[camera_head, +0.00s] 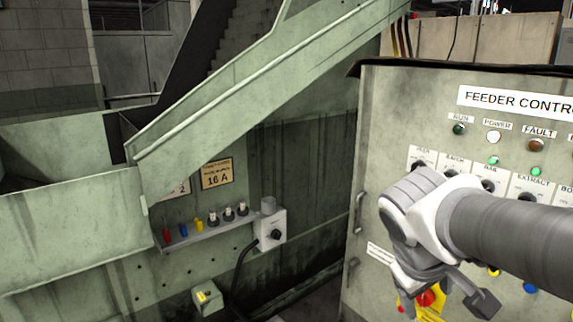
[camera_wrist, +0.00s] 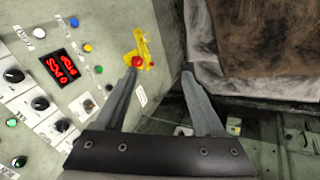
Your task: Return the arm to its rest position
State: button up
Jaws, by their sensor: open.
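My gripper (camera_wrist: 160,78) shows in the wrist view with its two grey fingers apart and nothing between them. In the head view my gripper (camera_head: 447,300) hangs at the lower right, in front of the feeder control panel (camera_head: 400,90). My arm crosses that panel from the right edge and hides part of its knobs and labels. In the wrist view the panel is on the left, and a red button on a yellow plate (camera_wrist: 139,61) lies just beyond the left finger. I cannot tell whether the finger touches the panel.
A shelf (camera_head: 205,236) with several coloured fuses stands left of the panel, beside a grey switch box (camera_head: 271,225). A sloping green chute (camera_head: 230,85) runs above them. A brown, rough surface (camera_wrist: 270,45) fills the wrist view's upper right.

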jog(key=s+a+m+t+y, duration=0.2)
jog(key=s+a+m+y, duration=0.2)
jog(key=s+a, duration=0.4)
notch_tip(320, 180, up, 14)
jog(key=p, duration=1.5)
jog(key=shift+w+d+r, duration=0.15)
jog(key=shift+d+r, duration=0.05)
jog(key=shift+r, duration=0.05)
jog(key=shift+d, duration=0.2)
